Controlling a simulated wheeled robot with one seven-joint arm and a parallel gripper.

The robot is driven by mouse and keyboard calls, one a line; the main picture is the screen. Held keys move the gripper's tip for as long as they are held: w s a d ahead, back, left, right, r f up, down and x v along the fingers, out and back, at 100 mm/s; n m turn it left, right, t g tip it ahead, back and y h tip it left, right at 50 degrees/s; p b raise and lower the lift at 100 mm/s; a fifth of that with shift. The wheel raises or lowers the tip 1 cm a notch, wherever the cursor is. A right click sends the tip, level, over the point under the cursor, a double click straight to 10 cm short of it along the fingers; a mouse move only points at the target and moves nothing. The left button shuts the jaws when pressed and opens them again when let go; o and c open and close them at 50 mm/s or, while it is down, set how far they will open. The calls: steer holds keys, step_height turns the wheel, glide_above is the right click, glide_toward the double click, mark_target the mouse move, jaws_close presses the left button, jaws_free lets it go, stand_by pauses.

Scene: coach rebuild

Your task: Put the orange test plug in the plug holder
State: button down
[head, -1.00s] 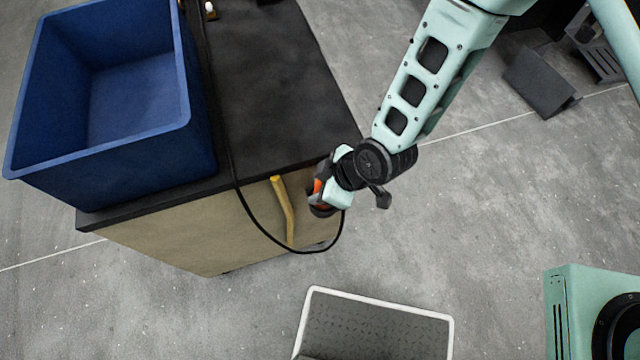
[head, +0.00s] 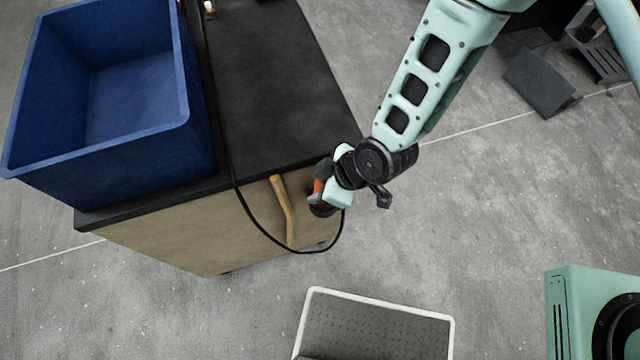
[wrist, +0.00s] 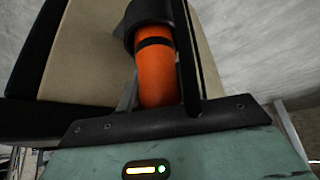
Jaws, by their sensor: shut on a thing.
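The orange test plug (head: 318,186) is between the jaws of my gripper (head: 316,193), beside the right end of the bench's front. In the wrist view the plug (wrist: 158,75) is an orange cylinder with a black band, and my gripper (wrist: 157,108) is shut around it. A dark round cup, which looks like the plug holder (head: 321,210), sits just below the plug on the bench front. It shows at the top of the wrist view (wrist: 128,25), around or right behind the plug's far end. I cannot tell how deep the plug sits in it.
A black cable (head: 262,229) loops from the bench top (head: 270,90) down to the plug area. A yellow handle (head: 284,210) is on the bench front, left of my gripper. A blue bin (head: 110,155) stands on the bench. A white-rimmed grey panel (head: 375,325) is in front.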

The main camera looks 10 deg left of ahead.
steer(key=shift+f+b, duration=0.5)
steer(key=shift+f, duration=0.15)
steer(key=c, duration=1.2)
jaws_free()
steer(key=shift+r, duration=0.1)
steer(key=p+v, duration=0.6)
steer(key=v, duration=0.5)
steer(key=shift+p, duration=0.35)
steer(key=w+d+r+m+h, duration=0.1)
steer(key=d+r+m+h, duration=0.35)
steer(key=r, duration=1.05)
steer(key=s+d+r+m+b, duration=0.1)
steer(key=s+d+r+m, duration=0.4)
steer(key=d+r, duration=0.5)
steer(key=shift+s+d+r+h, duration=0.25)
steer(key=shift+s+d+h, duration=0.2)
steer(key=shift+s+d, duration=0.3)
